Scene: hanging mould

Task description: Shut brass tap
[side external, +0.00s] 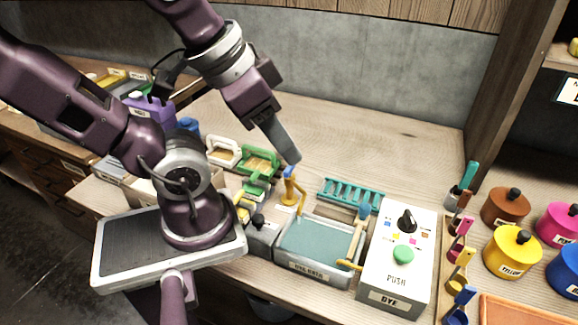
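A brass-coloured tap (288,195) with a blue top (290,173) stands upright at the back left corner of the grey vat (318,270). Its curved spout reaches toward the vat. My gripper (290,158) comes down from the upper left, with its grey finger ends just above and behind the blue top. I cannot tell whether they touch it. The fingers overlap from this side, so the gap between them is hidden. A second small yellow fitting (348,264) sits at the vat's front right, beside the white box.
A white dye box (383,285) with a black knob and green button stands right of the vat. Green-framed moulds (260,160) stand to the left. Coloured pots (511,252) are at the right. The back of the table is clear.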

